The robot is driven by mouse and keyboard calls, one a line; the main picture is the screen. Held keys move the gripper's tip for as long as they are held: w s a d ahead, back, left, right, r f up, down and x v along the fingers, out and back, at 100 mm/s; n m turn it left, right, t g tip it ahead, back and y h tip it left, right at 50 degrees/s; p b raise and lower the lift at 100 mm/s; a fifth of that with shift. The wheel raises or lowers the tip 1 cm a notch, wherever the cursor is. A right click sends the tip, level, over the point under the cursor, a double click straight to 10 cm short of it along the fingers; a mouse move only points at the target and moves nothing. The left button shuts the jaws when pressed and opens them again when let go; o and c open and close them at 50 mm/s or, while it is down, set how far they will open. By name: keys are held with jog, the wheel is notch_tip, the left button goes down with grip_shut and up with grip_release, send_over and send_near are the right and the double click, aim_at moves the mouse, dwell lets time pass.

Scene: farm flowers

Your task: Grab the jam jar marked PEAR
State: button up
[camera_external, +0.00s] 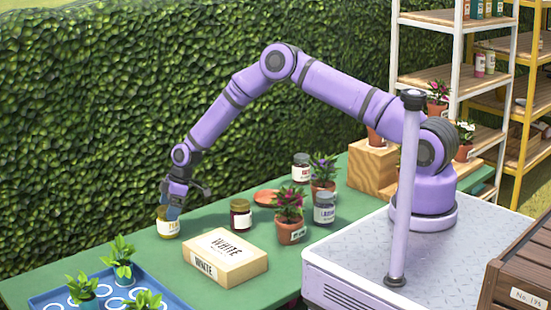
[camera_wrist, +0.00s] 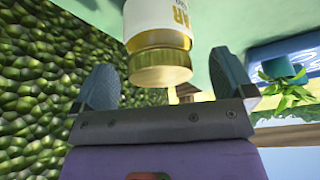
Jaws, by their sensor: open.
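My gripper (camera_wrist: 158,88) is open, with one blue-grey finger on each side of the lid. The fingers look apart from the jar, and the lid lies between or just beyond their tips.
A dark red jar (camera_external: 240,215) stands right of the yellow one. A box marked WHITE (camera_external: 225,258) lies in front. A blue tray (camera_external: 45,300) with potted plants is at the front left.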

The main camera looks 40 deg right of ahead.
jog(key=shift+x, duration=1.35)
jog(key=shift+c, duration=0.5)
jog(key=shift+r, duration=0.1)
jog(key=c, duration=1.1)
